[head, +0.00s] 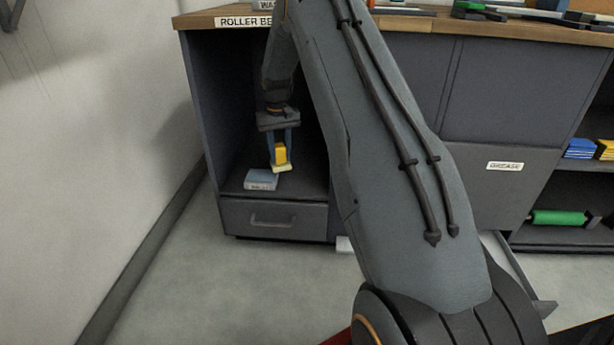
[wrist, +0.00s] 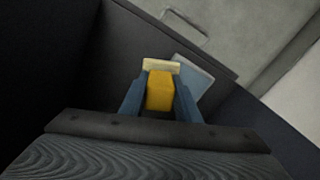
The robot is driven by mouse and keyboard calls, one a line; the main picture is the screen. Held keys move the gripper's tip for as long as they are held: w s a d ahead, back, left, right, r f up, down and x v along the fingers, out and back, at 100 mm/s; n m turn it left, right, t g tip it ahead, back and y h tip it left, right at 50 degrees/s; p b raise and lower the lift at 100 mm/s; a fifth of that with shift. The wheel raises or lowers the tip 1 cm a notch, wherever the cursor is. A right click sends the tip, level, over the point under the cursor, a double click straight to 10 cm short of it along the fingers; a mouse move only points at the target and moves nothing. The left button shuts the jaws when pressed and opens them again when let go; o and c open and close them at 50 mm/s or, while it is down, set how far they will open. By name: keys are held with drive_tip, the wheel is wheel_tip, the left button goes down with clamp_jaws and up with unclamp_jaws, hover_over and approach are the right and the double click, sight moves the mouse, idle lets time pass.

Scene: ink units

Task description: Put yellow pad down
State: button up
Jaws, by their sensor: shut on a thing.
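My gripper (head: 281,157) is inside the open cubby of the dark cabinet, pointing down. It is shut on the yellow pad (head: 280,152), which has a pale cream part (head: 281,168) at its lower end. In the wrist view the yellow pad (wrist: 159,92) sits between the two blue fingers, with the cream part (wrist: 161,66) beyond it. A blue-grey box (head: 261,179) lies on the cubby floor, just below and left of the pad in the head view. Whether the pad touches the box or floor is hard to tell.
The cubby floor (head: 300,187) is bare right of the box. A drawer (head: 272,218) with a handle is below. The cubby's left wall (head: 205,110) stands close by. Blue and yellow pads (head: 580,149) and a green roll (head: 558,217) sit on shelves at right.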

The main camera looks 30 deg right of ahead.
drive_tip(key=s+d+b, duration=0.2)
drive_tip(key=s+d, duration=0.3)
drive_tip(key=d, duration=0.2)
wheel_tip(320, 180, down, 7)
drive_tip(key=b, duration=0.4)
drive_tip(key=shift+w+d+b, duration=0.15)
drive_tip(key=shift+b, duration=0.2)
drive_tip(key=shift+f, duration=0.1)
drive_tip(key=shift+d, duration=0.1)
drive_tip(key=o, duration=1.1)
